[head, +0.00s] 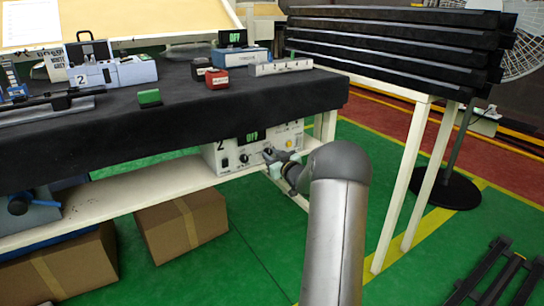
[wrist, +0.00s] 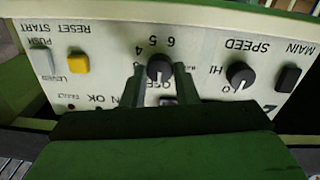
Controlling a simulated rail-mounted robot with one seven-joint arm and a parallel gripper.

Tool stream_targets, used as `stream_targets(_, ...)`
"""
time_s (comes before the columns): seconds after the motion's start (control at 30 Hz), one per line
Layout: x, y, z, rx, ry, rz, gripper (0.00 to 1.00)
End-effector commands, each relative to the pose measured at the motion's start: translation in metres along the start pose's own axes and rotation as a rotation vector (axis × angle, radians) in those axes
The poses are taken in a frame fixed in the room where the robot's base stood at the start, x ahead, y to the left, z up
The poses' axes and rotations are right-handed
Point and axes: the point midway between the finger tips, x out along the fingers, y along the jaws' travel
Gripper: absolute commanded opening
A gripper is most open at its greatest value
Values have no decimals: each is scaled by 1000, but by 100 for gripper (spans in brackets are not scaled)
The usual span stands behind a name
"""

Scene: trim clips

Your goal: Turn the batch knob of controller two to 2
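Controller two (head: 258,147) is a cream box under the dark bench, marked 2 at its left, with a green-lit display. In the wrist view its panel (wrist: 110,62) appears upside down. The black batch knob (wrist: 159,67) has printed numbers beside it, of which 4, 5 and 6 are readable; the others are hidden or blurred. A pale mark shows at the knob's lower edge. My gripper (wrist: 160,72) has one finger on each side of this knob, very close to it; contact is unclear. In the head view my gripper (head: 274,157) is at the panel front, hiding the knob.
The black speed knob (wrist: 240,75) and main switch (wrist: 288,78) are right of my fingers in the wrist view; a yellow button (wrist: 78,62) is left. The bench top (head: 190,95) overhangs the controller. A cardboard box (head: 182,225) stands below.

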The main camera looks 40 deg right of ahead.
Motion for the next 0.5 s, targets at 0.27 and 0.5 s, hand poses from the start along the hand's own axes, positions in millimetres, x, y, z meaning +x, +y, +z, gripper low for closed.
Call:
stream_targets(0.27, 0, 1, -2, 54, -3, 0, 4)
stream_targets(0.5, -1, 1, -4, 207, -7, -1, 4)
